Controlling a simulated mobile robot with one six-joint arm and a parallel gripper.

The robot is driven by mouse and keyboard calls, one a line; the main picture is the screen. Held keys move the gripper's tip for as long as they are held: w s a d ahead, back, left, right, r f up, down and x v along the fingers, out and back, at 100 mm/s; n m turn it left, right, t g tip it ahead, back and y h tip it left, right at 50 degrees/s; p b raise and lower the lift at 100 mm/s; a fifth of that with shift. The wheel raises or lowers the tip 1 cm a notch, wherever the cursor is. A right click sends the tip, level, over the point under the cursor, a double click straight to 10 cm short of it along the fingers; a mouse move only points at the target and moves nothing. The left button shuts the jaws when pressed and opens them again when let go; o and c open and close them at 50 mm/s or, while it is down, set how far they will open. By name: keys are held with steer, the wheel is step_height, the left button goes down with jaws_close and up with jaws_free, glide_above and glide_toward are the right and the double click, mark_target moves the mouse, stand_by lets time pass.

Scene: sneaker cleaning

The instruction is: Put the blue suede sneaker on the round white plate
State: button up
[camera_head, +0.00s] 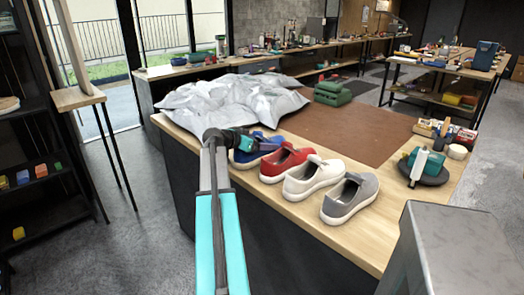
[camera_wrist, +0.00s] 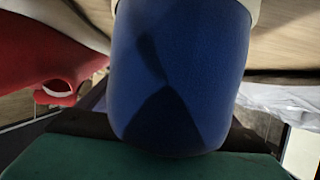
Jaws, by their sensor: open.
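The blue suede sneaker (camera_head: 262,146) stands on the wooden table at the left end of a row of shoes, partly hidden behind my gripper (camera_head: 242,143). In the wrist view the blue sneaker (camera_wrist: 180,70) is very close and fills the middle, its rounded end above the green gripper body. My gripper is open at the sneaker. Its fingertips are hidden, so I cannot tell whether they touch the shoe. I cannot make out a round white plate in either view.
A red sneaker (camera_head: 288,163) stands close beside the blue one, then a white sneaker (camera_head: 313,178) and a grey sneaker (camera_head: 350,198). Crumpled grey sheeting (camera_head: 232,98) lies behind. The brown mat (camera_head: 345,130) has free room. A dark round stand (camera_head: 428,172) is at right.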

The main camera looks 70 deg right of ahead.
steer(key=c, duration=1.5)
steer(key=shift+r, duration=0.1)
steer(key=shift+c, duration=0.2)
steer(key=shift+r+b, duration=0.55)
steer(key=shift+r, duration=4.45)
steer(key=shift+r, duration=0.1)
